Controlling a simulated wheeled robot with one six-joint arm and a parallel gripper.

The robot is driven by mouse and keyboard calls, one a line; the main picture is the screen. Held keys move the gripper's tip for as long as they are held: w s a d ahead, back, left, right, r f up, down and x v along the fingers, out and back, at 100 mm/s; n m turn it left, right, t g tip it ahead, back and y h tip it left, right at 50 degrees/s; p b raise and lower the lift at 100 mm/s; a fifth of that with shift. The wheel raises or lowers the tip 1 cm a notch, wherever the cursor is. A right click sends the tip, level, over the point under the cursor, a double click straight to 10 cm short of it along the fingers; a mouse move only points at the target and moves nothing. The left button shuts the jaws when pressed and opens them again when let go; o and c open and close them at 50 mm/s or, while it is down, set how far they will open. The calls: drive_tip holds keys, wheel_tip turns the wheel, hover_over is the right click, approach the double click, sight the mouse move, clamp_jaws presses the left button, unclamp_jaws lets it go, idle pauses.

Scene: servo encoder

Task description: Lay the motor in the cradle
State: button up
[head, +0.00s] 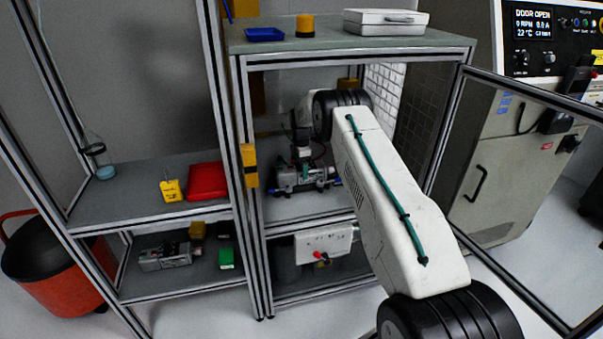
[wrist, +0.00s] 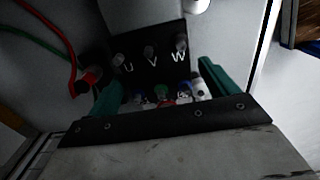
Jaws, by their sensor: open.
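In the head view my gripper (head: 303,158) hangs down inside the framed bay, just above a grey metal unit with blue parts (head: 300,178) on the bay's floor. This unit looks like the motor lying in its cradle, but the two cannot be told apart clearly at this size. In the wrist view my gripper (wrist: 161,76) shows its two teal fingers spread apart. Small blue, red, green and white parts (wrist: 162,93) show between the fingers, partly hidden by the dark gripper body. Whether the fingers touch anything cannot be told.
A black panel marked U, V, W (wrist: 150,62) faces the fingers, with a red cable (wrist: 62,50) at left. The bay's posts and top (head: 350,47) enclose my arm.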

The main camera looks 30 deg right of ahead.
wheel_tip(320, 180, up, 4)
drive_tip(key=shift+r, duration=0.1)
idle(1.2)
